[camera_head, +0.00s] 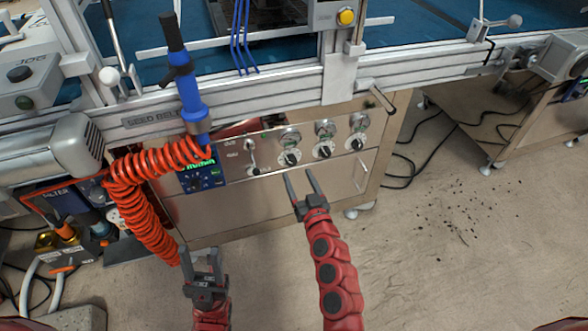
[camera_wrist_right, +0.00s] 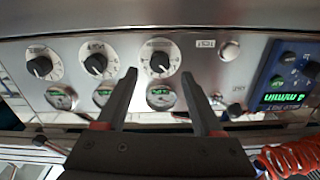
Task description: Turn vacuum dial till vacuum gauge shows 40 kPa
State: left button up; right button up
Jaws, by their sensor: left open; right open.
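Three black-and-white dials sit on the steel panel: a left dial (camera_head: 291,158), a middle dial (camera_head: 324,149) and a right dial (camera_head: 355,144), each with a round gauge above it. Labels and gauge readings are too small to read, so I cannot tell which is the vacuum dial. My right gripper (camera_head: 299,174) is open and empty, just in front of the left dial. In the right wrist view, upside down, that dial (camera_wrist_right: 160,61) and its gauge (camera_wrist_right: 160,96) show between the fingers, apart from them. My left gripper (camera_head: 201,254) is open and empty, low at left.
A blue controller (camera_head: 203,176) with a green display is left of the dials, beside a toggle switch (camera_head: 252,163). A coiled orange hose (camera_head: 140,195) and a blue tool (camera_head: 190,100) hang at left. A door handle (camera_head: 362,175) is below the right dial. Floor at right is open.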

aim_at(292, 163)
jog(key=shift+b+x, duration=0.3)
jog(key=shift+x, duration=2.05)
grip_shut()
